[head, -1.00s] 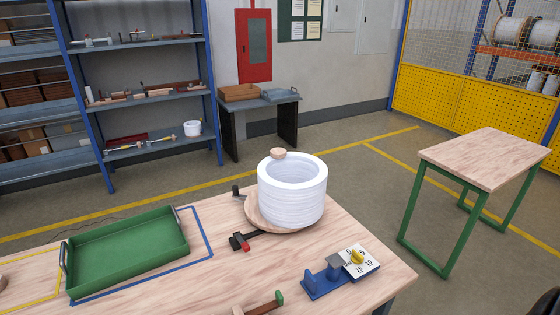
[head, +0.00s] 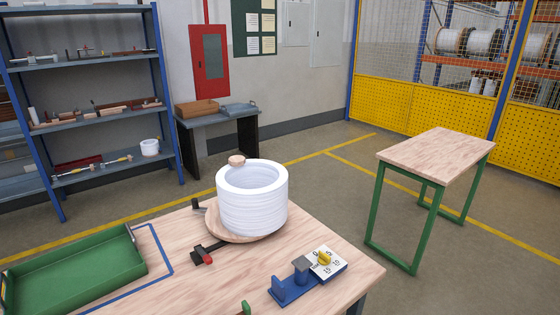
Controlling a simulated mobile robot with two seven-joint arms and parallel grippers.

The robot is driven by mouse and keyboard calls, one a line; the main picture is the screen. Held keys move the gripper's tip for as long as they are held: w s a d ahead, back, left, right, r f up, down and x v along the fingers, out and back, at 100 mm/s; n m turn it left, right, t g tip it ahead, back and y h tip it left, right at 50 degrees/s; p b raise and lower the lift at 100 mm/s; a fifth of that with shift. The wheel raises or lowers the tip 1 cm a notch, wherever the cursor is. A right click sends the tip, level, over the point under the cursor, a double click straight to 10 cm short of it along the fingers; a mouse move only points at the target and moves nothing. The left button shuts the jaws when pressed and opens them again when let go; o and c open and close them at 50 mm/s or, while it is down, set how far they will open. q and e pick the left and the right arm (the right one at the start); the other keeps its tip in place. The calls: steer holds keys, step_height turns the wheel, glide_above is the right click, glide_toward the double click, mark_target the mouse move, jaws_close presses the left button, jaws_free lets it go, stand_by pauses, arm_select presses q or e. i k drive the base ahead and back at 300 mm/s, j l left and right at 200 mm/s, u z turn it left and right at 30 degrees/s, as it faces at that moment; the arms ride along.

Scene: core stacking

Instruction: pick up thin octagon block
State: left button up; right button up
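A small, light wooden block (head: 237,160) sits at the back left rim of a tall white ring stack (head: 252,205). It looks low and rounded or many-sided; its exact outline is too small to tell, so I cannot be sure it is the thin octagon block. The ring stack stands on a round wooden base (head: 218,232) on the wooden table (head: 215,278). Neither of my grippers is in view.
A green tray (head: 75,272) lies at the table's left inside a blue outline. A black clamp with a red tip (head: 203,257) and a blue fixture (head: 293,288) beside a white number card (head: 327,265) are near the stack. A second table (head: 437,155) stands empty at right.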

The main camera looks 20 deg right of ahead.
mark_target(236, 160)
steer(key=l+z, duration=0.35)
steer(key=i+l+z, duration=0.1)
steer(key=l+z, duration=0.2)
steer(key=i+l+z, duration=0.15)
steer(key=l+z, duration=0.2)
steer(key=i+l+z, duration=0.35)
steer(key=l, duration=0.15)
steer(key=i+l+z, duration=0.7)
steer(key=i, duration=0.2)
steer(key=i+u, duration=0.75)
steer(key=u, duration=0.15)
steer(key=i+l+u, duration=0.3)
steer(key=u, duration=0.15)
steer(key=i+u, duration=0.2)
steer(key=u, duration=0.25)
steer(key=i+u, duration=0.15)
steer(key=u, duration=0.25)
steer(key=i+u, duration=0.2)
steer(key=u, duration=0.25)
steer(key=i+l+u, duration=0.1)
steer(key=u, duration=0.3)
steer(key=i+l+u, duration=0.15)
steer(key=u, duration=0.3)
steer(key=i+l+u, duration=0.2)
steer(key=u, duration=0.2)
steer(key=i+l+u, duration=0.15)
steer(key=l+u, duration=0.3)
steer(key=i+l+u, duration=0.1)
steer(key=u, duration=0.3)
steer(key=l, duration=0.1)
